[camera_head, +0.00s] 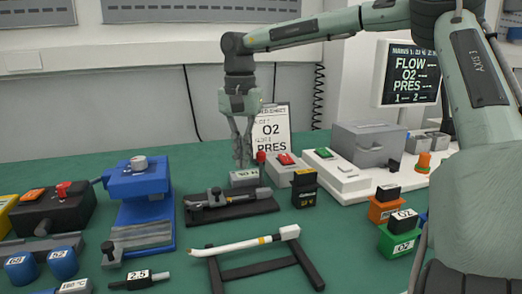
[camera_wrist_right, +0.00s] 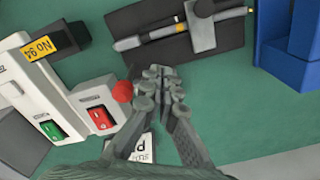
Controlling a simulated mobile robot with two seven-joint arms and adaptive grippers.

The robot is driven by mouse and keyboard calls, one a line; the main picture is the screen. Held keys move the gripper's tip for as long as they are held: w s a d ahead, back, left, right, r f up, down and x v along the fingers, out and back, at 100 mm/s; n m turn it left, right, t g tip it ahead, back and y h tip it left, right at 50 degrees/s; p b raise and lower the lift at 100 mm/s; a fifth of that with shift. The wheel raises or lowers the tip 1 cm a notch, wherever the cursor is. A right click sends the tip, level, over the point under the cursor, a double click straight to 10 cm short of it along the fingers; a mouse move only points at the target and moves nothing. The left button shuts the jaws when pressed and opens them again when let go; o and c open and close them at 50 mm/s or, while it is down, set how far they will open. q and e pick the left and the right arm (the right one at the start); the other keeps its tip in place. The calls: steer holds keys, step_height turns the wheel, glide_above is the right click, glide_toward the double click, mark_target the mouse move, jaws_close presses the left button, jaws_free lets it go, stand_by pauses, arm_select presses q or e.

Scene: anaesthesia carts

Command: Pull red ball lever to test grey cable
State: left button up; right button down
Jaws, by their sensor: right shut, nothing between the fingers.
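The red ball (camera_head: 261,157) sits at the left side of a pale grey box (camera_head: 283,176) with a red switch on it. In the right wrist view the ball (camera_wrist_right: 122,91) lies just left of my fingers, close to them. My right gripper (camera_head: 241,160) points down, above a small grey block (camera_head: 244,177), with its fingers together and empty. In the right wrist view my fingertips (camera_wrist_right: 160,74) meet near the dark tray's edge. I cannot tell whether the fingers touch the ball. I cannot pick out the grey cable. My left gripper is not in view.
A dark tray (camera_head: 215,213) with a pen-like tool is in front of the gripper. A blue device (camera_head: 138,183) stands left, a white unit with a green switch (camera_head: 323,153) right. An upright O2 sign (camera_head: 271,131) stands behind. Green mat shows between the items.

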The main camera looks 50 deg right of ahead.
step_height(320, 180, up, 6)
steer(key=shift+r+p, duration=0.2)
steer(key=shift+p, duration=0.15)
stand_by(0.8)
